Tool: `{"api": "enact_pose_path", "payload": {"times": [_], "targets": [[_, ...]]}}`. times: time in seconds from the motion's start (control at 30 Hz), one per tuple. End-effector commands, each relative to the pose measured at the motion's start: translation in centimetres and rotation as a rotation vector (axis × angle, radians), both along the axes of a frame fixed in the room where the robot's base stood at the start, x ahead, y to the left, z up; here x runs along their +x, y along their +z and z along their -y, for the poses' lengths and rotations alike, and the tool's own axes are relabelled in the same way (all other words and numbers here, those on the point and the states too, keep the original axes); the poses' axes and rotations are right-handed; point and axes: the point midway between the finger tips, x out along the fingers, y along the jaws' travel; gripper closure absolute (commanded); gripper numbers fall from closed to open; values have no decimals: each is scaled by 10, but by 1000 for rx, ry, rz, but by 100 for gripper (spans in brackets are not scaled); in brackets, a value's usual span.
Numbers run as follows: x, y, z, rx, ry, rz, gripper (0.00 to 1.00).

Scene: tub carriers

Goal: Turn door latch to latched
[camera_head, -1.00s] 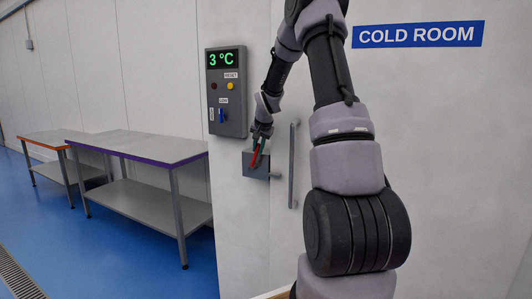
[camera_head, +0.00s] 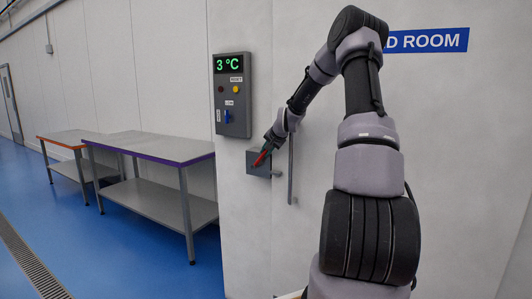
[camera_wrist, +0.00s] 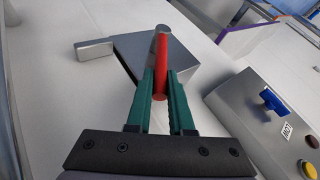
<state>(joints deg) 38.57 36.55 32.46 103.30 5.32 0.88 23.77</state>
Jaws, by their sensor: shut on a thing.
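The door latch is a grey box (camera_head: 256,168) on the white cold room wall, left of the door handle. Its red lever (camera_head: 262,158) slants in the head view. In the wrist view the red lever (camera_wrist: 161,55) stands out from the grey box (camera_wrist: 190,62), with a round grey pivot at its far end. My gripper (camera_wrist: 160,82) has its two green fingers shut on the near part of the lever, one on each side. In the head view my gripper (camera_head: 269,146) is small and partly covers the latch.
A grey control panel (camera_head: 233,110) with a 3 °C display, buttons and a blue switch is just above and left of the latch. A vertical door handle (camera_head: 291,175) is close on the right. Steel tables (camera_head: 150,148) stand at the left. Blue floor lies open before them.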

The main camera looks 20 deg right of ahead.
Motion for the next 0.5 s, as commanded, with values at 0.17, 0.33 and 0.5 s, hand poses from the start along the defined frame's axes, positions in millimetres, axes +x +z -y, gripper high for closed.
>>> {"api": "enact_pose_path", "payload": {"times": [0.17,0.33,0.5], "targets": [[-1,-1,-1,1,0,-4,100],[-1,-1,-1,1,1,-3,50],[-1,-1,0,0,0,-3,50]]}}
